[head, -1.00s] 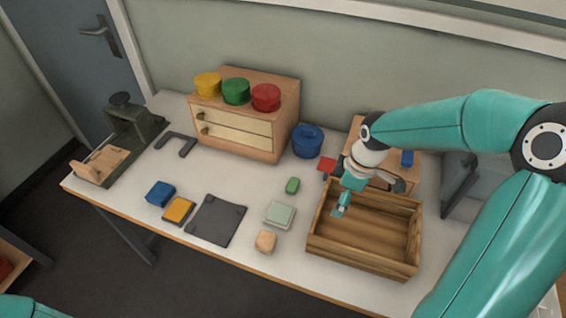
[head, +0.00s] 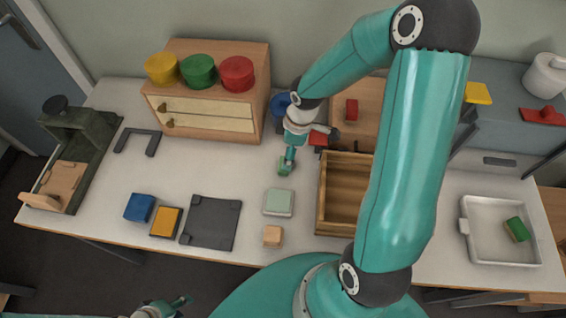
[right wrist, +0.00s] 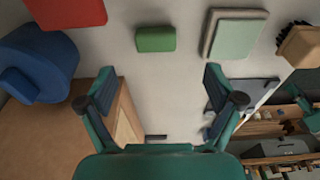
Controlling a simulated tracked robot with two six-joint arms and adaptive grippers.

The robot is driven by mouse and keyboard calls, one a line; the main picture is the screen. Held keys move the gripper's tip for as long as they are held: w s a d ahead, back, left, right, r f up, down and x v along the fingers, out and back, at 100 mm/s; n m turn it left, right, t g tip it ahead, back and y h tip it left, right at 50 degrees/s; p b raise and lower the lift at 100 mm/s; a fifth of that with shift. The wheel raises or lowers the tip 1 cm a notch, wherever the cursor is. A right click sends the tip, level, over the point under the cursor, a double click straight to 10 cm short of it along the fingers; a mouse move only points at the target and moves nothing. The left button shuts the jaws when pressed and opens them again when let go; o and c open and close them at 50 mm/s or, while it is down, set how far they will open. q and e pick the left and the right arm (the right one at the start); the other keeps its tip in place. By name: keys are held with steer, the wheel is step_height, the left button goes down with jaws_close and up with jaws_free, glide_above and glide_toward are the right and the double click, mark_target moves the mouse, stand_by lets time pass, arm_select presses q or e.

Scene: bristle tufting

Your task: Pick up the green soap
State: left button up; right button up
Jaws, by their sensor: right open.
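The green soap, a small green block (right wrist: 155,39), lies on the table in the right wrist view, beyond and between my right fingertips. My right gripper (right wrist: 160,82) is open and empty, its two fingers apart on either side of the soap's line. In the head view the right gripper (head: 288,160) points down at the soap's spot and partly hides it. I cannot tell its exact height there. My left gripper (head: 178,303) shows at the bottom edge of the head view, away from the soap; its jaws are too small to read.
A wooden crate (head: 320,205) stands close on the right, a blue pot (head: 280,103) behind. A white tray (head: 468,248) holds another green block (head: 517,229). The table left of the slab is partly clear.

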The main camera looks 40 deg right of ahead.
step_height(320, 180, down, 3)
steer(key=shift+w+a+f, duration=0.1)
steer(key=shift+a+f, duration=0.05)
steer(key=f, duration=0.2)
steer(key=w+f, duration=0.1)
steer(key=f, duration=0.2)
steer(key=shift+w, duration=0.15)
steer(key=c, duration=1.2)
